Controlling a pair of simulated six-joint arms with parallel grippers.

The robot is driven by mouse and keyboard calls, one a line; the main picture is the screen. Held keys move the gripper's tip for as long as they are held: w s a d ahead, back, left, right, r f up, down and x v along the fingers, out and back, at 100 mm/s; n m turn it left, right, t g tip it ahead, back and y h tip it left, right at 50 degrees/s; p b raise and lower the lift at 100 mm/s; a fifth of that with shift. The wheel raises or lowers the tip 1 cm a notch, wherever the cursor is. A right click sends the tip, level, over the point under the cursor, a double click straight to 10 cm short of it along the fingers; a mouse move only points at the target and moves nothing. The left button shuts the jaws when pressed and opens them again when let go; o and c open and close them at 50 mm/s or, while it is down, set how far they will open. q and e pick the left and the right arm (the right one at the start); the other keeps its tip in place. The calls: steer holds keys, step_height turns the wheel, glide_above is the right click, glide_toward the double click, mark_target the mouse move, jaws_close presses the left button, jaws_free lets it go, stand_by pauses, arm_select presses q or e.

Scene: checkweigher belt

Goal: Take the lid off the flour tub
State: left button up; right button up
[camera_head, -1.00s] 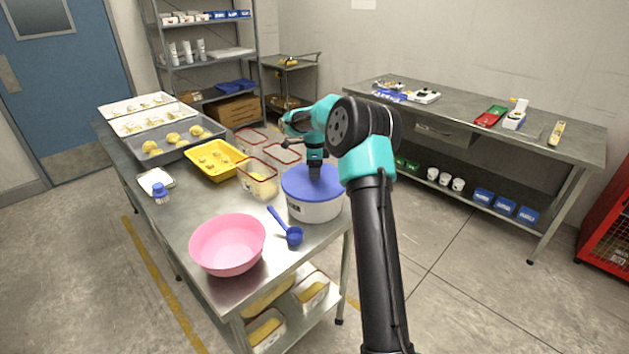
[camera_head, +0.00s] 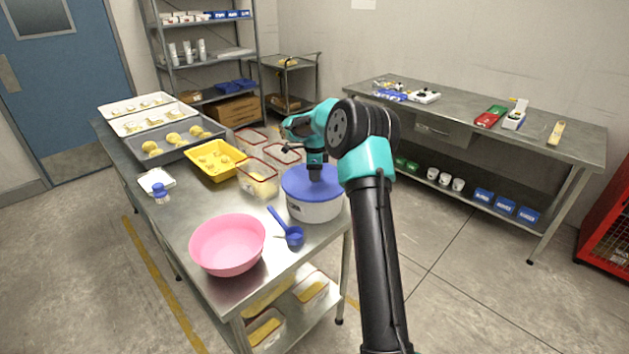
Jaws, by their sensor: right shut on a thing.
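The flour tub (camera_head: 313,210) is a round white tub at the near right part of the steel table. Its blue lid (camera_head: 296,184) sits on top of it, and I see no gap between lid and tub. My right gripper (camera_head: 315,173) points down at the middle of the lid and is shut on its top. The fingertips are small and dark, so the exact grip, likely on a knob, is hidden. My left gripper is not in view.
Clear red-rimmed containers (camera_head: 258,180) and a yellow tray (camera_head: 213,160) stand behind. Free steel (camera_head: 187,205) shows at the table's left middle.

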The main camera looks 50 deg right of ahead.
steer(key=c, duration=0.4)
steer(key=shift+r, duration=0.1)
steer(key=shift+r, duration=1.6)
steer(key=shift+s+a+r, duration=0.1)
steer(key=shift+a+r, duration=0.05)
steer(key=s+a, duration=0.3)
steer(key=a, duration=0.1)
steer(key=s+a+r, duration=0.1)
steer(key=s+a, duration=0.2)
steer(key=s, duration=0.1)
steer(key=s+a, duration=0.3)
steer(key=a, duration=0.1)
steer(key=shift+s+a+r, duration=0.15)
steer(key=shift+a+r, duration=0.05)
steer(key=shift+a, duration=0.15)
